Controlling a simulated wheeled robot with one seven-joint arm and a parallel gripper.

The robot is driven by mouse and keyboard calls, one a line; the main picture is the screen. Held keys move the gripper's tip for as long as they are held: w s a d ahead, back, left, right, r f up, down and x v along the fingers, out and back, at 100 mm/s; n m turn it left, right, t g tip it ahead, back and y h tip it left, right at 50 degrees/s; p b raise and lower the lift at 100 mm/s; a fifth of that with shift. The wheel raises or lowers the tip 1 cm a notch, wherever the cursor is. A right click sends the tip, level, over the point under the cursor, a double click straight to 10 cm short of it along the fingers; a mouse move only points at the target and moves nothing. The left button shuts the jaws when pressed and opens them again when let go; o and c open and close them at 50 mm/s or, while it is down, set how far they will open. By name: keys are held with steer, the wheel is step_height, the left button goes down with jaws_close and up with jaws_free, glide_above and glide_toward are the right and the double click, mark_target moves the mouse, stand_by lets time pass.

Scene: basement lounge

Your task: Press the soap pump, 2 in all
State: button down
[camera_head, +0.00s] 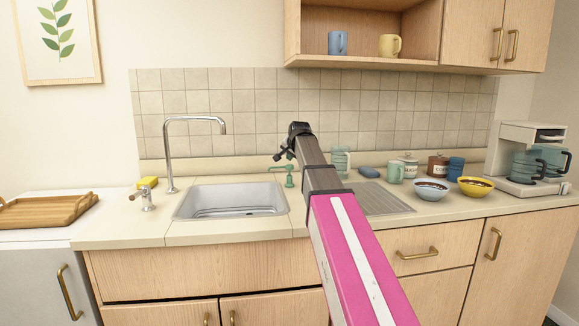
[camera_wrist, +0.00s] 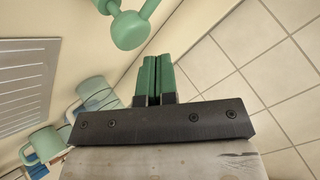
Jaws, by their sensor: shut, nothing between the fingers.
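The green soap pump (camera_head: 289,180) stands on the counter behind the right end of the sink. In the wrist view its green head and spout (camera_wrist: 130,30) show at the top. My gripper (camera_head: 283,156) is above the pump in the head view, pointing down and left. In the wrist view my gripper's two green fingers (camera_wrist: 153,78) are shut together, with nothing between them. A gap shows between the fingers and the pump head in that view; I cannot tell how far apart they are in depth.
The sink (camera_head: 230,200) with its tall tap (camera_head: 171,150) lies to the left. A clear green jug (camera_head: 341,160), a green mug (camera_head: 395,172), bowls and canisters stand to the right. The tiled wall (camera_head: 240,100) is close behind. The ribbed drainboard (camera_head: 380,200) is clear.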

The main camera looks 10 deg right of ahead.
steer(key=shift+f, duration=0.2)
steer(key=shift+f, duration=0.25)
steer(key=shift+f, duration=0.95)
stand_by(1.4)
steer(key=shift+r, duration=1.35)
steer(key=shift+r, duration=0.1)
steer(key=shift+r, duration=2.45)
